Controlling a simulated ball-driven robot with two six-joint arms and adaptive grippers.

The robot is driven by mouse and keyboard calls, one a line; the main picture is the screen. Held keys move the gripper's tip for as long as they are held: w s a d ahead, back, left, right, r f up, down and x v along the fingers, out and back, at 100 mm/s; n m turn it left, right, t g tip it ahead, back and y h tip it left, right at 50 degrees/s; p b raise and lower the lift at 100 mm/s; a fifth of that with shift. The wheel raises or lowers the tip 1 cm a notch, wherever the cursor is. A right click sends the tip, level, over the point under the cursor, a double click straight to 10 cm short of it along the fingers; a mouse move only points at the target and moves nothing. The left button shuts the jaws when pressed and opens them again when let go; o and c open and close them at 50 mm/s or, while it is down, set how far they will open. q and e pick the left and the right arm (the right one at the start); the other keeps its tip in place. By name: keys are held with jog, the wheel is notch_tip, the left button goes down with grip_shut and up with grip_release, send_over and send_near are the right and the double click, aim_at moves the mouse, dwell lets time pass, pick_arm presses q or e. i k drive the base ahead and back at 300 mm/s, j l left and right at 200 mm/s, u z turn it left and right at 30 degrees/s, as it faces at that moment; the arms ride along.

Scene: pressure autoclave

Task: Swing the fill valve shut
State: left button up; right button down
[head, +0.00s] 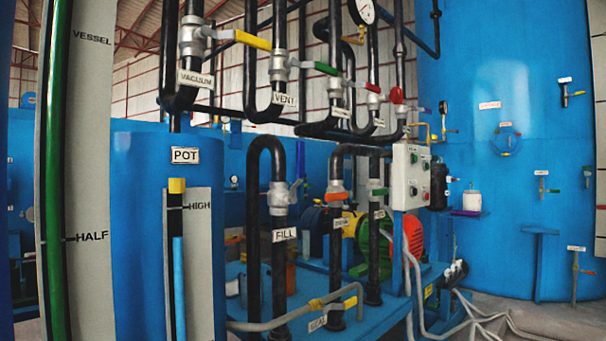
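The fill valve (278,198) is a pale metal valve body on a black vertical pipe, left of centre in the head view. A white FILL label (285,235) hangs just below it. A small bluish lever (296,187) shows at the valve's right side. Neither of my grippers is in view, and nothing is touching the valve.
The blue POT tank (140,220) and a level gauge marked HIGH (200,260) stand to the left. Other pipes with coloured valve levers surround the fill pipe. A grey control box (410,178) is at right. A grey pipe (270,324) crosses low in front.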

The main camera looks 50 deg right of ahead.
aim_at(299, 145)
jog(key=z, duration=1.5)
